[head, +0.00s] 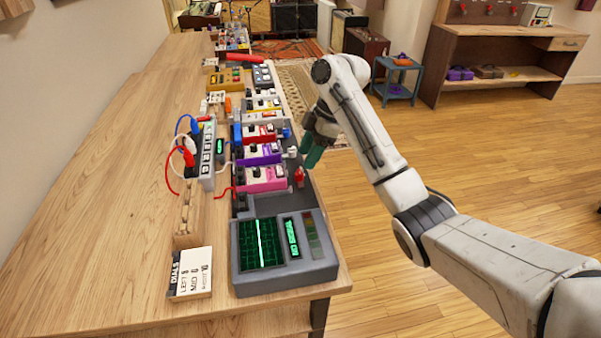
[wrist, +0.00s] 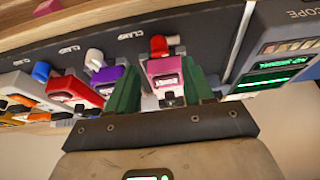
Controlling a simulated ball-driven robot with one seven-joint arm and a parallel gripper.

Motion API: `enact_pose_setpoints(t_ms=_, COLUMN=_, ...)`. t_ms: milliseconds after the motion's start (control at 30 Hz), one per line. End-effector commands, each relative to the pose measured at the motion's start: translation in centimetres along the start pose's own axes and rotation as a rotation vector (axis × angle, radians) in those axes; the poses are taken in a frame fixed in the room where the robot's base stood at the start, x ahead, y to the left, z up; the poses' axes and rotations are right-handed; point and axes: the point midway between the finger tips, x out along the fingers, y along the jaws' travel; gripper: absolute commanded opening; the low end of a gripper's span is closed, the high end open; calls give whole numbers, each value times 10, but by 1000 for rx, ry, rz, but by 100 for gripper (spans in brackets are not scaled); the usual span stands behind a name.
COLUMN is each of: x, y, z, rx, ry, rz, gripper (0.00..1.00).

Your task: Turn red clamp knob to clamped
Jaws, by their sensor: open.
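The red clamp knob (head: 299,177) stands at the right end of the pink pedal (head: 262,179), near the table's right edge. In the wrist view the red knob (wrist: 159,45) sits beside a "CLAMP" label, at the end of the pink pedal (wrist: 165,74). My gripper (head: 312,156) hangs above the table's right edge, slightly beyond and right of the red knob. In the wrist view its green fingers are apart, and the gripper (wrist: 160,72) is empty. The knob shows beyond and between the fingertips, not visibly touched.
A purple pedal (head: 259,153) with a white knob stands beside the pink one. A scope box (head: 283,252) with green screens is at the front. A power strip (head: 208,152) with red and blue cables stands left of the pedals. Open floor lies right.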

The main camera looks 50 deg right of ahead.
Motion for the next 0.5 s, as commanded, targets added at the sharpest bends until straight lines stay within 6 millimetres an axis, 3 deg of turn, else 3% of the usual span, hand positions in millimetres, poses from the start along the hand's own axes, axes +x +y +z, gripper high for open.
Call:
enact_pose_setpoints(t_ms=200, x=35, y=0, z=0, rx=2, ry=0, rz=-1, gripper=52)
enact_pose_setpoints(t_ms=500, x=53, y=0, z=0, rx=1, ry=0, rz=1, gripper=52)
